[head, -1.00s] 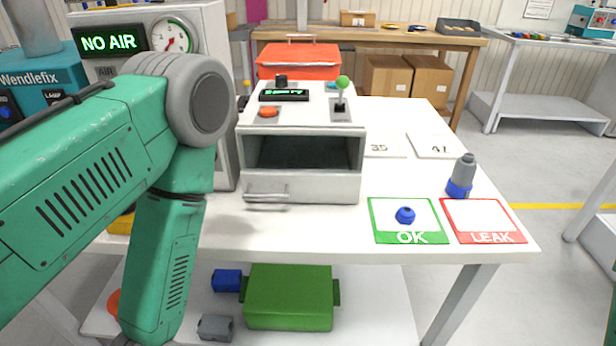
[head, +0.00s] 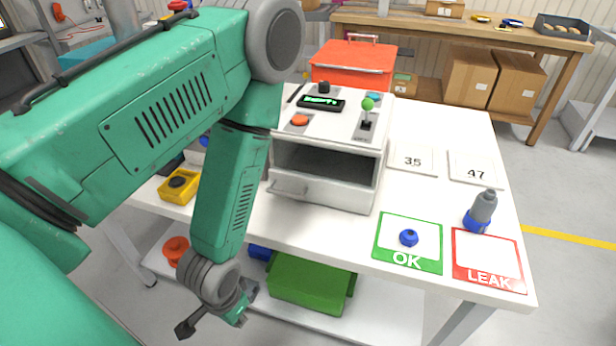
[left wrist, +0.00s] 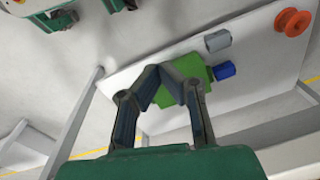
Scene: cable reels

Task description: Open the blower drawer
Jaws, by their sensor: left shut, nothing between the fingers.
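A white box (head: 350,130) stands on the table, with a display, an orange button and a green-tipped lever on top. Its front has a dark opening (head: 325,163) above a pale drawer front (head: 335,193) with a bar handle (head: 288,190). I cannot tell how far the drawer is out. My left gripper (head: 210,325) is shut and empty, low in front of the table and below the handle, clear of it. In the left wrist view its fingers (left wrist: 164,72) meet in front of the lower shelf.
The lower shelf (head: 385,300) holds a green bin (head: 300,285), a blue block and an orange reel (head: 176,250). On the table are a yellow item (head: 179,187), an OK mat (head: 382,245), a LEAK mat (head: 490,258) and a grey-blue fitting (head: 481,212). An orange case (head: 352,65) stands behind the box.

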